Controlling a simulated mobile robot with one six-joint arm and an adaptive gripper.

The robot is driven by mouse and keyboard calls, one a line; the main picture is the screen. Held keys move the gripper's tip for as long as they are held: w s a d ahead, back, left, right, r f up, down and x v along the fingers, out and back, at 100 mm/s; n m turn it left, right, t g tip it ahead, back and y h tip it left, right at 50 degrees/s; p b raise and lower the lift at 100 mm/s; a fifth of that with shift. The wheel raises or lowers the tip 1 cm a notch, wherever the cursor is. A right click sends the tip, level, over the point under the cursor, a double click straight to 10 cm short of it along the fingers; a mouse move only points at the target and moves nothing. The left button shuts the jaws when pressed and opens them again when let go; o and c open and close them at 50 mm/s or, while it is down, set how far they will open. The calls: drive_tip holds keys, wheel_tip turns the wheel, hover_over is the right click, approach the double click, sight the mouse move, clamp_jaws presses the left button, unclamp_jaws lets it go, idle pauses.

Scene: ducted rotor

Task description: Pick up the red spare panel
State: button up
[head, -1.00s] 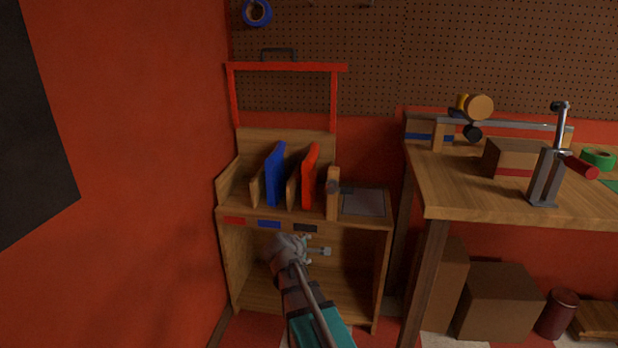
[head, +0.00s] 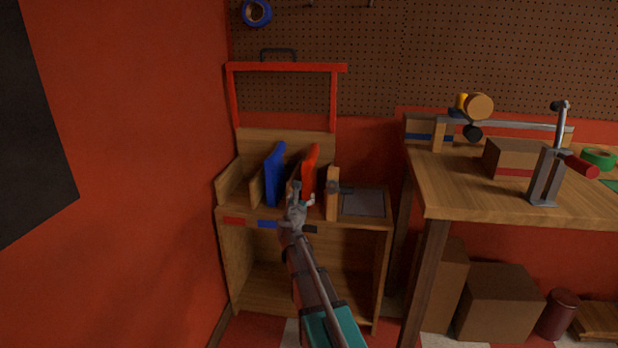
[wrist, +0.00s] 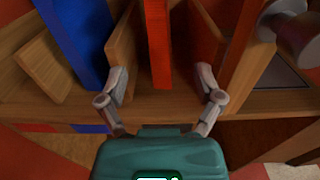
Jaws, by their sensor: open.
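The red spare panel (head: 310,165) stands upright in a slot of the wooden rack, between wooden dividers, in the head view. Its near edge also shows in the wrist view (wrist: 158,45), at top centre. My gripper (head: 300,198) is in front of the rack at the panel's lower front. In the wrist view my gripper (wrist: 162,92) is open, with one finger on each side of the panel's line and no visible contact with it. In the head view my gripper hides the lower part of the panel.
A blue panel (head: 274,175) stands in the slot to the left. A wooden post with a dark knob (head: 336,188) is close on the right, beside a grey plate (head: 364,203). A red frame (head: 288,67) rises behind the rack. A workbench (head: 450,190) stands to the right.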

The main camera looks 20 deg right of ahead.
sight(306, 183)
drive_tip(key=shift+x, duration=4.35)
drive_tip(key=x, duration=0.3)
drive_tip(key=shift+w+f, duration=0.25)
drive_tip(key=shift+w, duration=0.1)
drive_tip(key=shift+x, duration=0.75)
drive_tip(key=shift+d, duration=0.1)
drive_tip(key=shift+s, duration=0.1)
clamp_jaws()
